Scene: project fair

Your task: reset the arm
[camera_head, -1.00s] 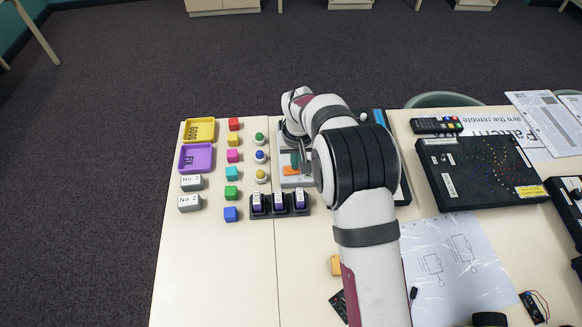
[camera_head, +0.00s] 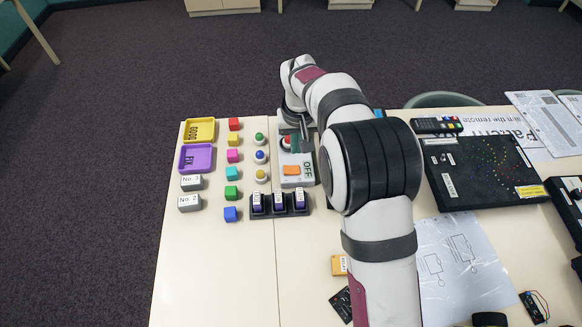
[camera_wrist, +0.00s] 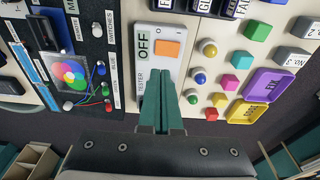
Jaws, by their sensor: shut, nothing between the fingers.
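My gripper (camera_head: 297,145) is over the far end of a pale tester box, near the table's far edge. Its teal fingers (camera_wrist: 162,90) are together and empty in the wrist view, pointing toward the box. The tester box (camera_head: 284,182) has an orange rocker switch (camera_head: 291,170) and an OFF label (camera_head: 307,171). The wrist view also shows the orange switch (camera_wrist: 168,48) and OFF label (camera_wrist: 143,44), clear of the fingers. A red part of the box (camera_head: 287,141) shows beside the fingers. I cannot tell whether the fingers touch the box.
Left of the box are several round buttons (camera_head: 260,157), coloured cubes (camera_head: 232,173), a yellow tray (camera_head: 199,130) and a purple tray (camera_head: 196,158). A dark rack (camera_head: 279,212) holds purple-sided blocks nearer me. A black panel (camera_head: 470,190) lies right.

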